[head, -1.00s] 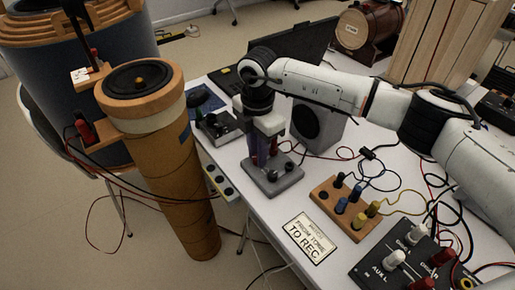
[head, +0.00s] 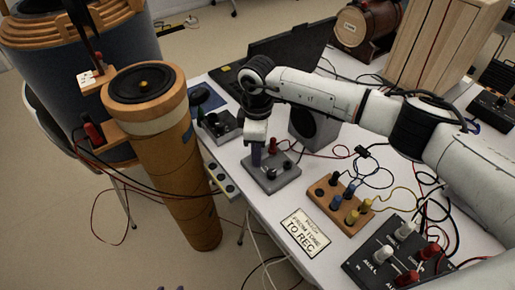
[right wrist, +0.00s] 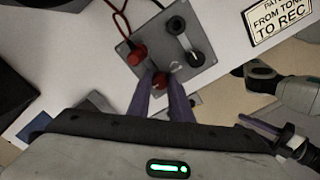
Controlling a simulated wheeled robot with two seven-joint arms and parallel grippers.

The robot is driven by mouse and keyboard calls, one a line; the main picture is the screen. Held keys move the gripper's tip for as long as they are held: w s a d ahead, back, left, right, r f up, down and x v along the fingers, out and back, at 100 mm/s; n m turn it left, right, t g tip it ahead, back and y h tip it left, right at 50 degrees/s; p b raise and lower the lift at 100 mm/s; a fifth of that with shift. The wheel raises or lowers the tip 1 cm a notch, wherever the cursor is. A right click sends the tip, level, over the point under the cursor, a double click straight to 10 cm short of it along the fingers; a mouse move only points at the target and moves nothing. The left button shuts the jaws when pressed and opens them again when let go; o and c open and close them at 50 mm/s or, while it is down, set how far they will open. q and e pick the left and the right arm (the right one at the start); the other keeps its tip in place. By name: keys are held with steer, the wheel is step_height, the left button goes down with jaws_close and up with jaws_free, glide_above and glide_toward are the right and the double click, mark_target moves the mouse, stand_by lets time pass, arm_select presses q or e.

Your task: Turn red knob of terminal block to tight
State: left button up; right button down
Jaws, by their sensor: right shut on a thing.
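The terminal block is a grey plate (head: 285,180) with red and black knobs, near the table's left edge. In the right wrist view the plate (right wrist: 190,68) carries a red knob (right wrist: 137,54) at left, two black knobs, and another red knob (right wrist: 160,80) between my purple fingertips. My right gripper (right wrist: 163,74) is shut on that red knob from above. In the head view my right gripper (head: 257,164) stands over the block and hides the held knob. The other red knob (head: 273,145) shows behind it. My left gripper (right wrist: 265,128) shows partly at the right of the wrist view; its opening is unclear.
A wooden block with coloured posts (head: 325,195), a label plate (head: 305,233) and a black control panel (head: 385,260) stand on the table. A grey speaker (head: 315,125) is behind the gripper. A tall wooden coil (head: 170,160) stands left of the table. Cables lie around.

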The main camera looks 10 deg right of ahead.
steer(key=shift+r+m, duration=0.1)
steer(key=shift+m, duration=0.3)
steer(key=c, duration=1.6)
jaws_free()
step_height(320, 180, up, 10)
steer(key=shift+r, duration=0.15)
